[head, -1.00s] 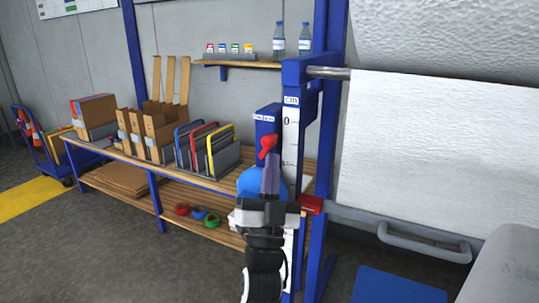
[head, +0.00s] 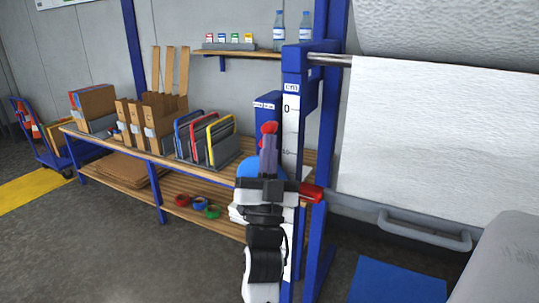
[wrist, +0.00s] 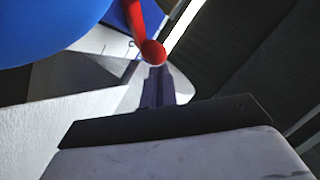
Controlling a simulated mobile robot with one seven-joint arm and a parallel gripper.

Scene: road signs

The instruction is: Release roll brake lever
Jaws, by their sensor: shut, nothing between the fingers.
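The red brake lever (head: 269,128) with a rounded knob is on the blue stand (head: 296,60) beside the white paper roll (head: 435,140). In the wrist view its red knob (wrist: 152,52) is at top centre, with the arm running up from it. My gripper (head: 268,142) is shut and empty, its purple fingers pointing up at the lever from the near side. In the wrist view the fingertips (wrist: 157,70) lie just below the knob; I cannot tell whether they touch it. The fingers hide part of the lever in the head view.
A blue round object (head: 247,170) sits behind my gripper. A red block (head: 311,192) sticks out right of the stand. The workbench (head: 232,180) at left holds folders and cardboard. A grey handle bar (head: 425,232) is below the paper.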

